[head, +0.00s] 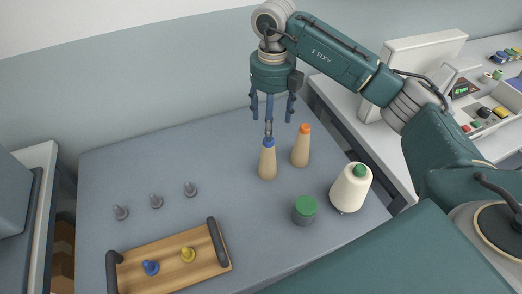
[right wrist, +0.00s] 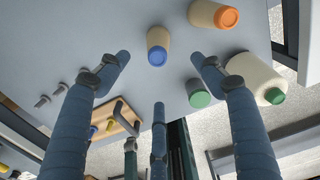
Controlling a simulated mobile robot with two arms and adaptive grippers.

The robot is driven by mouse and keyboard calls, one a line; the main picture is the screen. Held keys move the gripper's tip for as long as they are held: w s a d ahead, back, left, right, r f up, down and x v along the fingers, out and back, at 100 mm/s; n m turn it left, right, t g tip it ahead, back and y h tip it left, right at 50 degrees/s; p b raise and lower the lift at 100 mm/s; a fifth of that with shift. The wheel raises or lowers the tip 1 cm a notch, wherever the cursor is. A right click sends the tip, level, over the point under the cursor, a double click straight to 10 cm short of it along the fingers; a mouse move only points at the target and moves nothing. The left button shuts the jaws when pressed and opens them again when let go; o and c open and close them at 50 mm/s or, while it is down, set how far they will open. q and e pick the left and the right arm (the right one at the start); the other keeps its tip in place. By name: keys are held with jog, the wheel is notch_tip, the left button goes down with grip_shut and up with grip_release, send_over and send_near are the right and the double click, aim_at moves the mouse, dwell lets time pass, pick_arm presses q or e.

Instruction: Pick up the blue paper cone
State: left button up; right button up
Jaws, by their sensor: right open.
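The blue paper cone (head: 267,165) is a tan tapered cone with a blue tip, standing upright on the grey table. My right gripper (head: 271,119) hangs above it, pointing down, with its fingers spread and empty. One finger's tip overlaps the blue tip in the head view, so I cannot tell whether they touch there. In the right wrist view the blue paper cone (right wrist: 157,47) appears beyond the open fingers (right wrist: 160,72), apart from them. My left gripper is not in view.
An orange-tipped cone (head: 301,148) stands close to the right. A cream cone with a green tip (head: 351,188) and a green-lidded jar (head: 304,212) are nearer. A wooden tray (head: 210,268) holds blue and yellow pieces. Three grey pegs (head: 156,201) stand left.

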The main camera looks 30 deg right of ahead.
aim_at(269, 148)
jog(key=f+b, duration=0.2)
jog(key=f, duration=0.4)
jog(key=f+b, duration=0.3)
jog(key=f, duration=0.2)
jog(key=shift+w+f, duration=0.2)
jog(key=shift+f, duration=0.45)
notch_tip(269, 148, down, 5)
jog(key=shift+a+r+p, duration=0.1)
jog(key=shift+p, duration=0.85)
jog(key=shift+f, duration=0.35)
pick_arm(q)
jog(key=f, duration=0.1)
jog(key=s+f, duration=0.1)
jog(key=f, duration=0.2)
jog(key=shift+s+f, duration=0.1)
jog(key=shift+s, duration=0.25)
pick_arm(e)
jog(key=c, duration=1.2)
